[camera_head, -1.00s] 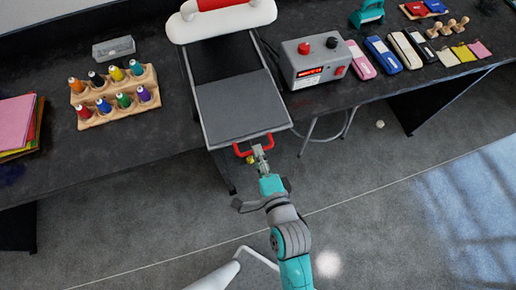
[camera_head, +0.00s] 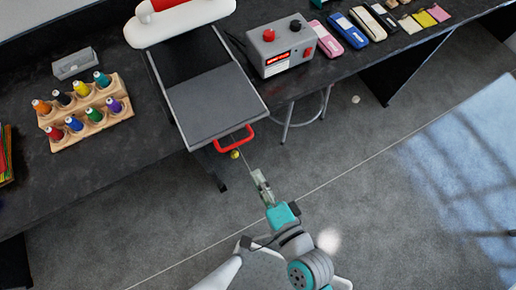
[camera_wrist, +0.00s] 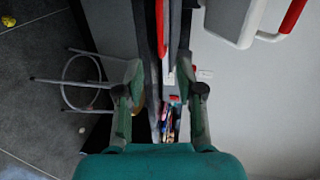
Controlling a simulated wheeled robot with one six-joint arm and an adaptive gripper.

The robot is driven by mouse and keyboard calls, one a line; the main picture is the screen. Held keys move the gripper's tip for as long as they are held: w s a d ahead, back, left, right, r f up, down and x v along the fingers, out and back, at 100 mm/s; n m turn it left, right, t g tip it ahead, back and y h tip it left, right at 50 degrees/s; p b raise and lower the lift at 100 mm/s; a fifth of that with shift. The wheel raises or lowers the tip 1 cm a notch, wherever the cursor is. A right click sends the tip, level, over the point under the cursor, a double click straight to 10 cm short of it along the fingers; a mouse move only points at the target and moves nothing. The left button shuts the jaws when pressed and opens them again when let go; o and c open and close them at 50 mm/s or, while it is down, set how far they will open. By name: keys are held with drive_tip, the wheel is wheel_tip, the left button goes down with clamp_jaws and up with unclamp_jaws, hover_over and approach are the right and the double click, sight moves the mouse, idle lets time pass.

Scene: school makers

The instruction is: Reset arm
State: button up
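My gripper (camera_head: 262,188) is over the floor in front of the table, below and to the right of the red handle (camera_head: 234,138) in the head view. In the wrist view my gripper (camera_wrist: 160,78) has its two green fingers spread apart, with nothing held between them. A red bar shows beyond the fingers, apart from them. The handle belongs to the grey sliding platen (camera_head: 214,103) of a press with a white and red top (camera_head: 180,18).
The dark table (camera_head: 130,155) holds a control box (camera_head: 280,50), a wooden spool rack (camera_head: 88,112), a grey block (camera_head: 75,63) and several coloured cases (camera_head: 347,30). A stool (camera_head: 305,115) stands beneath. Open grey floor (camera_head: 390,190) lies right of my arm.

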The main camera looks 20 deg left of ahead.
idle(0.4)
drive_tip(key=s+d+f+n+t+h, duration=0.15)
drive_tip(key=d+h, duration=0.25)
drive_tip(key=d, duration=0.5)
drive_tip(key=s+d+n+t+h, duration=0.1)
drive_tip(key=s+d+t+h, duration=0.15)
drive_tip(key=d, duration=0.55)
drive_tip(key=s+d+r+n+h, duration=0.3)
drive_tip(key=s+d+n+h, duration=0.2)
drive_tip(key=s+d, duration=0.2)
drive_tip(key=shift+s+d+r+n+t, duration=0.25)
drive_tip(key=shift+s+r+n+t, duration=0.1)
drive_tip(key=shift+s, duration=0.85)
